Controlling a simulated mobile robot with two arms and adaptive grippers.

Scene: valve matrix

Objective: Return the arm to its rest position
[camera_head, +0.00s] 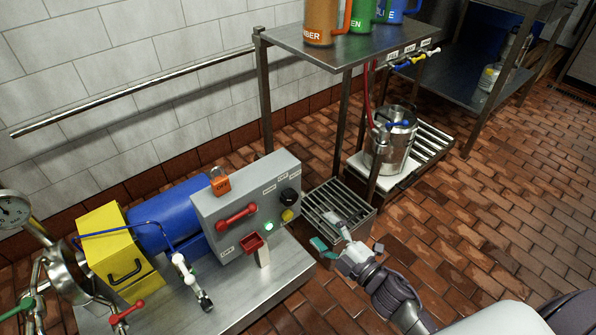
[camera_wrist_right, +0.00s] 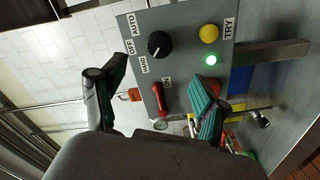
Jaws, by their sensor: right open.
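My right gripper (camera_head: 328,231) is open and empty, in front of and to the right of the grey control box (camera_head: 222,207). Its two teal-padded fingers stand apart in the right wrist view (camera_wrist_right: 155,103), with the box's panel beyond them. The arm comes in from the lower right of the head view. No contact with the box shows. The panel carries a red handle (camera_head: 236,219), a black selector knob (camera_head: 290,196), a yellow button (camera_head: 287,215) and a lit green lamp (camera_head: 268,226). My left gripper is not in view.
A slatted metal stand (camera_head: 340,200) is close behind my right gripper. A steel pot (camera_head: 391,145) stands beyond it. A shelf (camera_head: 345,50) holds coloured containers. A metal bench (camera_head: 245,290) bears the box, a blue motor (camera_head: 170,215) and valves. Brick floor at right is open.

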